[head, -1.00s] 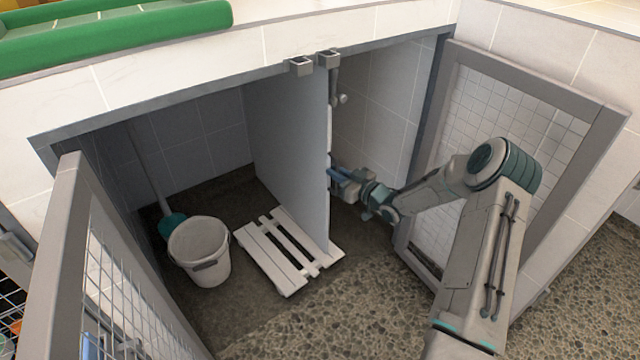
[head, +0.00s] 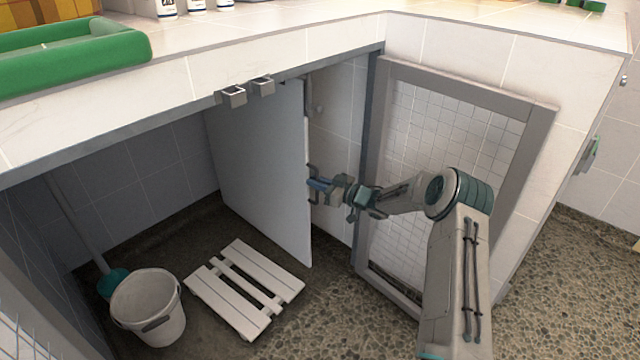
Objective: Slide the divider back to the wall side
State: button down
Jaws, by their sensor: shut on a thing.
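The divider (head: 260,170) is a tall light grey panel standing upright inside the open kennel, right of the middle. My gripper (head: 316,184) is at the divider's front edge, about halfway up, reaching in from the right. Its jaws are shut on the divider at that edge; the exact contact is small and partly hidden by the fingers. The tiled kennel wall (head: 338,105) is to the right of the divider, with a gap between them.
A white slatted board (head: 245,290) lies on the floor left of the divider. A white bucket (head: 148,308) and a teal-headed brush (head: 112,283) stand farther left. A mesh door (head: 445,170) hangs open on the right, beside my arm.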

jog(key=shift+w+d+r, duration=0.1)
jog(key=shift+w+d, duration=0.05)
jog(key=shift+d, duration=0.1)
jog(key=c, duration=1.6)
grip_release()
jog(key=shift+w+d, duration=0.1)
jog(key=shift+o, duration=0.2)
jog(key=p+v, duration=0.3)
jog(key=v, duration=1)
jog(key=shift+s+d+p, duration=0.25)
jog(key=shift+s+p, duration=0.1)
jog(key=shift+p, duration=0.05)
